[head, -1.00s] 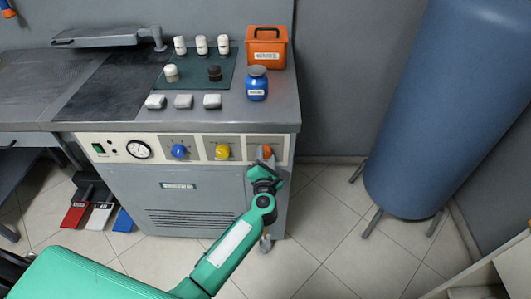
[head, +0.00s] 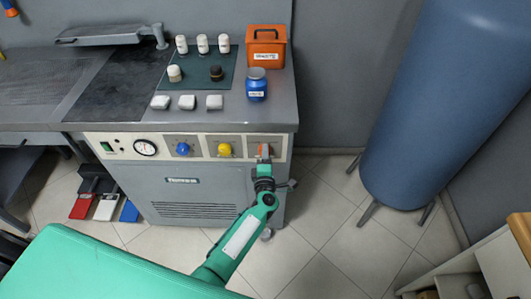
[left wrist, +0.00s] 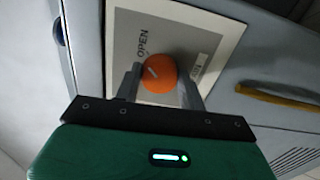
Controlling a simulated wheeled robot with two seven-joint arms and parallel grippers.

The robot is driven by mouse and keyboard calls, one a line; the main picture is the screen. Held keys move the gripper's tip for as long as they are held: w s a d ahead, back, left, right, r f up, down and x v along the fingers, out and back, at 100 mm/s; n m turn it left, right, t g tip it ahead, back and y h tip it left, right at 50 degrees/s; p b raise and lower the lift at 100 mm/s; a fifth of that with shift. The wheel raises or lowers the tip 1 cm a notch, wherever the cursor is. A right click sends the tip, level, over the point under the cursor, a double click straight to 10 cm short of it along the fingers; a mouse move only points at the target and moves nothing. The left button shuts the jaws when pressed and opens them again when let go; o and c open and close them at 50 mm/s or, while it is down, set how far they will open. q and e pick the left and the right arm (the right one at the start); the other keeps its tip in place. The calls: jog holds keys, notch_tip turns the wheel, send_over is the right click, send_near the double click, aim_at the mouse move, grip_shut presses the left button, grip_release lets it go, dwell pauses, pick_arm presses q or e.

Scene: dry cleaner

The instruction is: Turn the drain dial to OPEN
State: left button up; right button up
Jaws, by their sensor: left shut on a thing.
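The orange drain dial (left wrist: 160,75) sits on a pale plate (left wrist: 205,35) in the left wrist view. The word OPEN is printed above and left of it, and another label on its right is partly hidden by a finger. The dial's white mark points toward the upper left of that picture. My left gripper (left wrist: 160,88) is shut on the dial, one finger on each side. In the head view the dial (head: 264,149) is at the right end of the cabinet's front panel, with my left gripper (head: 264,157) at it. My right gripper is not in view.
A blue dial (head: 183,149), a yellow dial (head: 225,150) and a gauge (head: 145,147) are left on the same panel. An orange box (head: 266,45) and a blue jar (head: 256,85) stand on the worktop above. A large blue tank (head: 445,100) stands at right; floor between is clear.

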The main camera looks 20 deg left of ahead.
pick_arm(q)
jog(key=shift+m, duration=0.3)
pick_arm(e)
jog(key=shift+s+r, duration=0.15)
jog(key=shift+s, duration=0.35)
pick_arm(q)
jog(key=o, duration=0.9)
jog(key=shift+d, duration=0.1)
jog(key=shift+o, duration=0.2)
jog(key=b+v, duration=0.1)
jog(key=v, duration=1.2)
jog(key=shift+s, duration=0.35)
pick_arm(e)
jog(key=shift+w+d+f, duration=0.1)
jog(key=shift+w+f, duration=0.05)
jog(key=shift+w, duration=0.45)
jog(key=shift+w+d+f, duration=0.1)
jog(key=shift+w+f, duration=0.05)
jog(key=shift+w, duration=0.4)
